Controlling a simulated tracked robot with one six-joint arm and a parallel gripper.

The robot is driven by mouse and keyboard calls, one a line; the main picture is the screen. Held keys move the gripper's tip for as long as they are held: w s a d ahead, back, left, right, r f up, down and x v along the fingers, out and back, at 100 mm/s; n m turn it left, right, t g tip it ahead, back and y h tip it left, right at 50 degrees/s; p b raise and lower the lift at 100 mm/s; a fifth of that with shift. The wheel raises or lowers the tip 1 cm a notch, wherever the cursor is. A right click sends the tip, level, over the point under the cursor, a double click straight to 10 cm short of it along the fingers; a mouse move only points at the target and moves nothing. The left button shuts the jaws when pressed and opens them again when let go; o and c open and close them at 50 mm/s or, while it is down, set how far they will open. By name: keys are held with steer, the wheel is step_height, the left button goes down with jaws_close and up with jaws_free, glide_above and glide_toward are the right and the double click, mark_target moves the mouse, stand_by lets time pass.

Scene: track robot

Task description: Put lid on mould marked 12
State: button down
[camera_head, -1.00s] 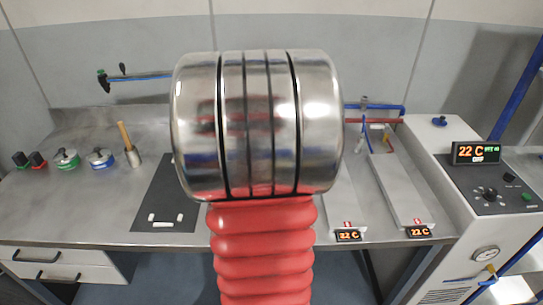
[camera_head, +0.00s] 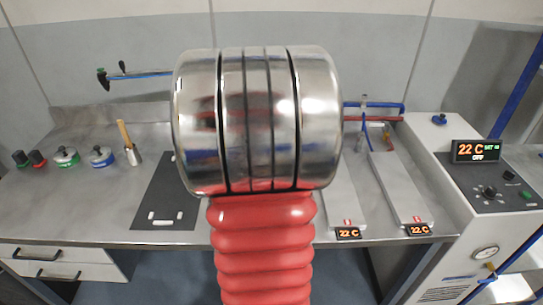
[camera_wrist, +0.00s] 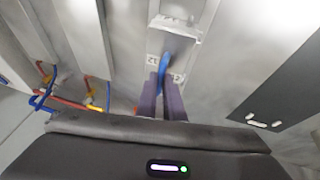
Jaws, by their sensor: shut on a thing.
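My gripper (camera_wrist: 161,100) shows in the wrist view, its two dark purple fingers close together. They are shut on a thin blue piece (camera_wrist: 166,66) that sticks out past the fingertips. What this piece belongs to is not clear. Whether the blue piece touches the block I cannot tell. In the head view, my arm hides the middle of the bench and the gripper.
On the bench (camera_head: 90,205), small green-marked and blue-marked containers (camera_head: 66,156) (camera_head: 102,156) and a wooden-handled tool (camera_head: 129,143) stand at left. A dark mat (camera_head: 160,205) bears white pieces (camera_head: 164,216). Long plates with 22 C displays (camera_head: 348,233) and a control box (camera_head: 480,152) are at right.

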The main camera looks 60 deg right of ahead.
steer(key=c, duration=1.8)
jaws_free()
steer(key=v, duration=1.3)
steer(key=shift+a+r, duration=0.2)
steer(key=shift+r, duration=0.15)
